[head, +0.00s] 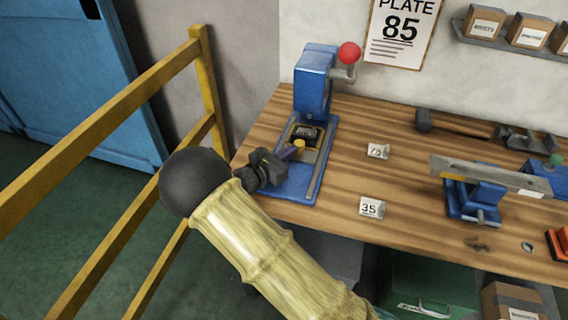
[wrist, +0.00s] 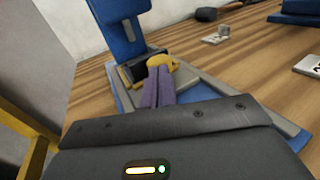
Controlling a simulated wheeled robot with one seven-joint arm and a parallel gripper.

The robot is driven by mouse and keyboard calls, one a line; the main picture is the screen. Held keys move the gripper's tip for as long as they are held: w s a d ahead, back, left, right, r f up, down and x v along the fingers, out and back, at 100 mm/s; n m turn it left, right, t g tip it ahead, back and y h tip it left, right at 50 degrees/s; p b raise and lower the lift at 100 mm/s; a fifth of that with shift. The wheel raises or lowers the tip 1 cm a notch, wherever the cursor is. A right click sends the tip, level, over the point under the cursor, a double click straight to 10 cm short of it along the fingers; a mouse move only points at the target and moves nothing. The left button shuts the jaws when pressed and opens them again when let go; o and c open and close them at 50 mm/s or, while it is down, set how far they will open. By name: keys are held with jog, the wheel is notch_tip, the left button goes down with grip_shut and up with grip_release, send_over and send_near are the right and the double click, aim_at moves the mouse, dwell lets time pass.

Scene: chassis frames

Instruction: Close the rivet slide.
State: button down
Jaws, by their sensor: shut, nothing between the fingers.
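The blue rivet press (head: 312,85) stands at the left end of the wooden bench, with a red ball on its lever. On its base sits the rivet slide (head: 323,142), a yellow-edged piece with a dark block, between grey rails. A yellow knob (head: 299,143) is at the slide's near end; it also shows in the wrist view (wrist: 162,61). My gripper (head: 294,150) is shut and empty, its purple fingers (wrist: 158,84) pointing at the knob from the near side. The fingertips are at or very close to the knob; I cannot tell whether they touch. The fingers hide part of the slide.
A yellow railing (head: 100,95) runs along the left of my arm. Number cards (head: 377,151) lie right of the press, with a mallet (head: 450,125) and a blue clamp fixture (head: 478,192) farther right. The bench around the cards is clear.

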jog(key=shift+w+d, duration=0.25)
jog(key=shift+w, duration=0.7)
jog(key=shift+w+r, duration=0.1)
jog(key=shift+w, duration=0.15)
jog(key=shift+r, duration=0.1)
jog(key=shift+s+a+p, duration=0.2)
jog(key=shift+a+p, duration=0.15)
jog(key=v, duration=1.3)
jog(key=shift+s+a+f, duration=0.2)
jog(key=shift+s, duration=0.1)
jog(key=shift+w, duration=0.15)
jog(key=shift+d, duration=0.15)
